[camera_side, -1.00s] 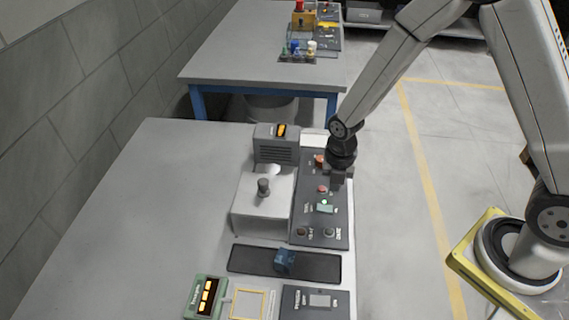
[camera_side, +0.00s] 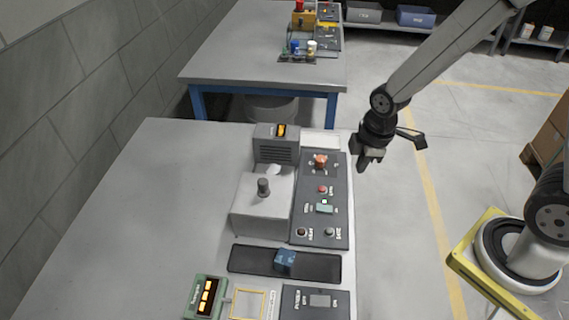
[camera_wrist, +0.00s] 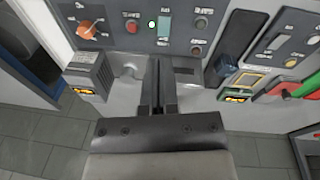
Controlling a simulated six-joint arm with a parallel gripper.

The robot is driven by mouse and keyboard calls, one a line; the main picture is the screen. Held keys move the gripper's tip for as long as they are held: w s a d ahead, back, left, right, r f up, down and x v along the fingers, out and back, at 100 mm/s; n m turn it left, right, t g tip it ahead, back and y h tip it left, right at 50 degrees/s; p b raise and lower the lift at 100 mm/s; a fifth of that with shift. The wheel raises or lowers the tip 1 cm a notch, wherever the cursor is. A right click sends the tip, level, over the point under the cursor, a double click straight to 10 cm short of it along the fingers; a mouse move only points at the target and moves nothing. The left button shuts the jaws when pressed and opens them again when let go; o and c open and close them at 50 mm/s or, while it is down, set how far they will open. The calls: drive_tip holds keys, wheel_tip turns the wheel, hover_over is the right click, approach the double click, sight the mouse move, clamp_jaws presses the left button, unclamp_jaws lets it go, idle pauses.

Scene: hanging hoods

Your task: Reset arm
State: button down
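My gripper (camera_side: 368,162) is in the air to the right of the dark control panel (camera_side: 338,222), apart from it. In the wrist view its two fingers (camera_wrist: 158,75) lie together with nothing seen between them. The panel carries an orange knob (camera_side: 320,160), a red button (camera_side: 322,189), a pale green switch (camera_side: 324,208) with a small bright light, and two dark round buttons. In the wrist view the orange knob (camera_wrist: 90,30) and the red button (camera_wrist: 131,26) show at the top, clear of the fingers.
A white hood (camera_side: 262,205) with a grey knob stands left of the panel. A grey box with an orange display (camera_side: 277,143) stands behind it. A blue cube (camera_side: 285,258) sits on a dark strip in front. Open floor lies right of the table.

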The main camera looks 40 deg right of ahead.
drive_tip(key=s+r+m, duration=0.1)
drive_tip(key=m, duration=0.2)
drive_tip(key=s+d+r+m, duration=0.1)
drive_tip(key=m, duration=0.3)
drive_tip(key=s+r+m+t, duration=0.1)
drive_tip(key=s+m, duration=0.1)
drive_tip(key=m, duration=0.2)
drive_tip(key=shift+d+r, duration=0.35)
drive_tip(key=shift+r, duration=0.05)
